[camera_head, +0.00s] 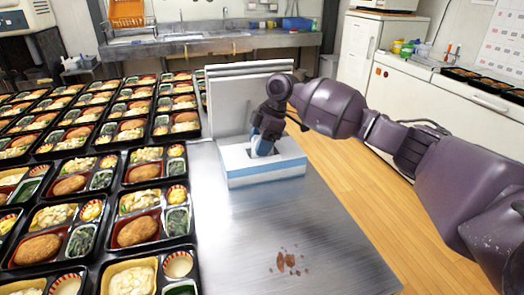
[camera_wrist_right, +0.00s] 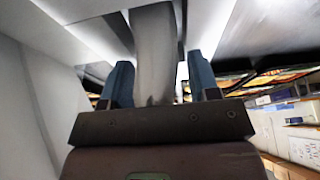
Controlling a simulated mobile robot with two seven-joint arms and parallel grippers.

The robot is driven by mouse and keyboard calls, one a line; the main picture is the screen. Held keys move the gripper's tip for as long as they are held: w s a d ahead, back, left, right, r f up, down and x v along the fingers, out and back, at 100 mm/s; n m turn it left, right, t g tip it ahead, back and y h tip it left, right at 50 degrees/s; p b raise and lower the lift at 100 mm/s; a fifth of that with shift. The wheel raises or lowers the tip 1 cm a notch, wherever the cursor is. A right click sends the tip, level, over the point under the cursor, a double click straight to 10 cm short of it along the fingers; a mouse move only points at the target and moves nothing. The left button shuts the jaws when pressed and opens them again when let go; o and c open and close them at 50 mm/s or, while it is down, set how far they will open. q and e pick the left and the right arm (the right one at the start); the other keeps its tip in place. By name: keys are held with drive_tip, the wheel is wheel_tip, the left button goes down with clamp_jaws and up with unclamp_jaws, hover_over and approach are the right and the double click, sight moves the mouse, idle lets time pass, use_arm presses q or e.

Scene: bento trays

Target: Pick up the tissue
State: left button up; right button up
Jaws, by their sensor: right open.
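The white and blue tissue box (camera_head: 262,180) stands on the steel table, below my right gripper (camera_head: 264,148). The gripper points down into the opening on top of the box. In the right wrist view, its two blue fingers (camera_wrist_right: 160,72) are apart. A pale grey strip (camera_wrist_right: 155,45), which looks like the tissue, stands between them, not visibly clamped. In the head view the tissue is hidden behind the gripper and cannot be made out. My left gripper is not in view.
Many filled bento trays (camera_head: 143,232) cover the table's left side. An upright grey panel (camera_head: 228,98) stands right behind the tissue box. Brown-red stains (camera_head: 290,262) mark the steel tabletop (camera_head: 250,225) in front, which is otherwise clear. Wooden floor (camera_head: 345,165) lies right.

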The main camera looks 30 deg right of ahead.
drive_tip(key=c, duration=1)
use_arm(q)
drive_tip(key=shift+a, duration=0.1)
use_arm(e)
drive_tip(key=r+p, duration=0.1)
drive_tip(key=r, duration=0.6)
drive_tip(key=shift+s+r+p, duration=0.1)
drive_tip(key=shift+s+p, duration=0.1)
drive_tip(key=shift+p, duration=0.1)
use_arm(q)
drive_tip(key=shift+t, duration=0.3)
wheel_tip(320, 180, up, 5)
drive_tip(key=p, duration=0.4)
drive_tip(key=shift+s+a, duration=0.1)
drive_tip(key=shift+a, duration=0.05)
use_arm(e)
drive_tip(key=s+a, duration=0.1)
drive_tip(key=s, duration=0.5)
drive_tip(key=s+a, duration=0.2)
drive_tip(key=s, duration=0.4)
drive_tip(key=s+a, duration=0.2)
drive_tip(key=s, duration=0.5)
